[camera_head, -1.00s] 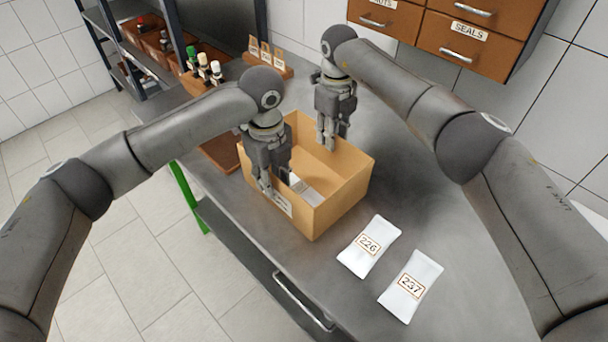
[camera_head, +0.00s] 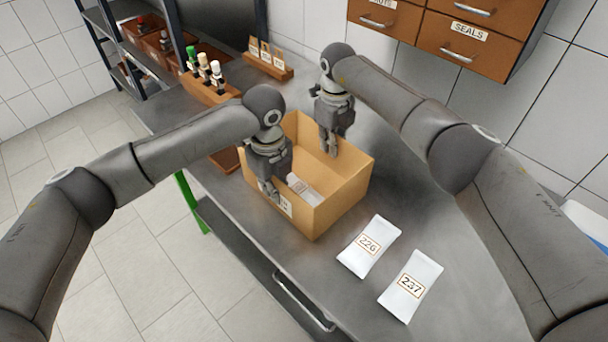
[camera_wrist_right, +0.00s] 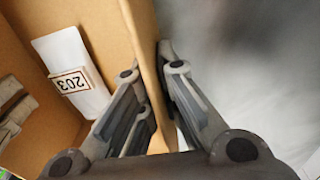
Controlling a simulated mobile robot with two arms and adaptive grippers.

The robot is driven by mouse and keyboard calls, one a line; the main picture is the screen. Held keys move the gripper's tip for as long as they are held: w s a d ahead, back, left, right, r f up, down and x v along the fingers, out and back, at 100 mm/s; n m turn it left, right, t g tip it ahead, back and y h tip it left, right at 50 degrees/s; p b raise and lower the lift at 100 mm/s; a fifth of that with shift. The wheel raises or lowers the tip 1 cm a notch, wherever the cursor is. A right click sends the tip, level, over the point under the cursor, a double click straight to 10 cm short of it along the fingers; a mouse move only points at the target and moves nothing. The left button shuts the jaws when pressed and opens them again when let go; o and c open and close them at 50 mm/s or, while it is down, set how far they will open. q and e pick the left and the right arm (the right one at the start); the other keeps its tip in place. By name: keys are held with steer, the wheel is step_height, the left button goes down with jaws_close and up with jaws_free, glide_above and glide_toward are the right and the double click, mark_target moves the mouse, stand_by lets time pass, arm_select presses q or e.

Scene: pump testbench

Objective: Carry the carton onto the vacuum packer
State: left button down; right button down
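The open tan carton (camera_head: 345,185) stands upright on the steel bench. A white labelled bag lies inside it; in the right wrist view this bag (camera_wrist_right: 70,60) reads 203. My left gripper (camera_head: 272,188) is at the carton's near-left wall, over its label, its fingers close together and appearing to pinch the wall. My right gripper (camera_head: 329,146) is at the far wall. In the right wrist view its fingers straddle that carton wall (camera_wrist_right: 143,40) and appear closed on it. I cannot identify the vacuum packer in view.
White bags 226 (camera_head: 369,246) and 237 (camera_head: 411,286) lie on the steel bench (camera_head: 330,285) before the carton. A bottle rack (camera_head: 205,85) and a card holder (camera_head: 268,62) stand behind. Drawers (camera_head: 460,40) hang above. A blue-white thing (camera_head: 588,222) shows at the right edge.

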arm_select(q)
steer(key=shift+r, duration=0.15)
arm_select(e)
steer(key=shift+r, duration=0.1)
